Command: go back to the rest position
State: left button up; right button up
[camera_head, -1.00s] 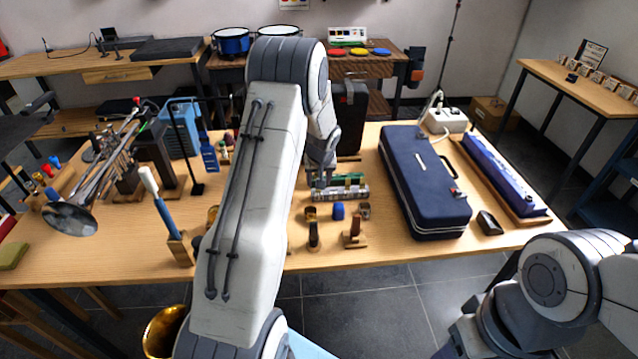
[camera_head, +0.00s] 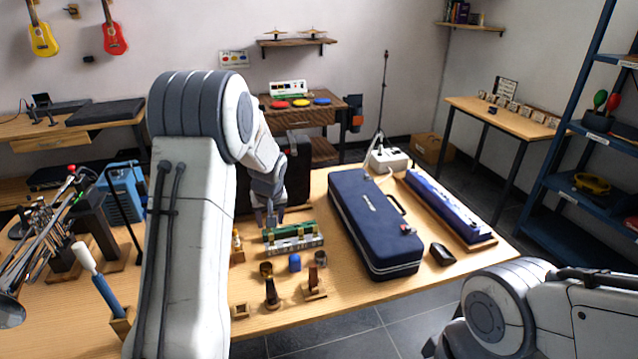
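My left arm rises large at the left of the head view. Its gripper (camera_head: 270,217) hangs over the table, just behind the green and silver instrument pieces (camera_head: 292,238). Its two dark fingertips look apart, with nothing visible between them. My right arm shows at the lower right, low beside the table's front edge. Its gripper is out of the picture.
A dark blue case (camera_head: 372,220) lies on the wooden table (camera_head: 470,262), with a long blue case (camera_head: 448,208) to its right. Small stands (camera_head: 313,290) sit near the front edge. A blue-handled tool (camera_head: 107,294) stands upright at left. A blue shelf rack (camera_head: 560,170) is at right.

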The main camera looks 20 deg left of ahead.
pick_arm(q)
jog(key=s+d+r+m+h+p, duration=0.1)
jog(key=s+d+r+m, duration=0.2)
jog(key=d, duration=0.5)
jog(key=s+d+r+m+g+h, duration=0.1)
jog(key=s+d+r+m, duration=0.1)
jog(key=s+d, duration=0.5)
jog(key=s+d+r+m+h+p, duration=0.1)
jog(key=s+d+r+m, duration=0.15)
jog(key=d, duration=0.65)
jog(key=s+d+r+m+g, duration=0.1)
jog(key=s+d+m, duration=0.2)
jog(key=s, duration=0.7)
jog(key=s+d+r+m+g+p, duration=0.1)
jog(key=s+d+m, duration=0.3)
jog(key=s, duration=0.7)
jog(key=shift+s+d+r+g+h, duration=0.15)
jog(key=shift+s+r+g+h, duration=0.15)
jog(key=shift+h, duration=0.1)
